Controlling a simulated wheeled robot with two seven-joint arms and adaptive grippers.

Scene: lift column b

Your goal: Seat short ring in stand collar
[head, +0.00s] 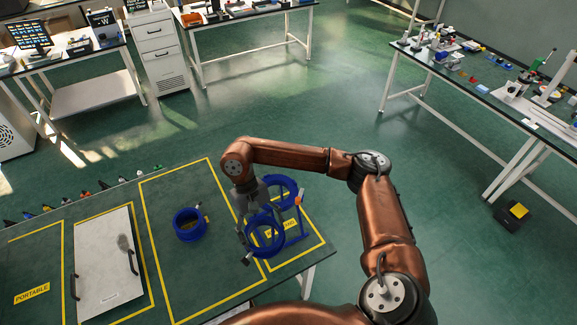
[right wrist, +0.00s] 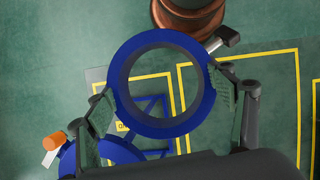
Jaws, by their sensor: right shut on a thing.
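My right gripper (head: 258,218) is shut on a blue ring (head: 266,254), which has a dark knob on its side. In the right wrist view the fingers grip this ring (right wrist: 150,128) from both sides. The blue stand (head: 302,226) is on the table's right end, with a round collar (head: 284,180) on top and an orange-tipped part (head: 298,200) at its side. The held ring is in front of the collar in the head view and looks apart from it. In the wrist view the collar (right wrist: 68,160) shows lower left, partly hidden. My left gripper is out of view.
Another blue ring (head: 188,233) sits in the middle yellow-outlined area of the table. A pale panel with dark handles (head: 105,265) lies to its left. Small coloured items line the table's far left edge. The table's right edge is close to the stand.

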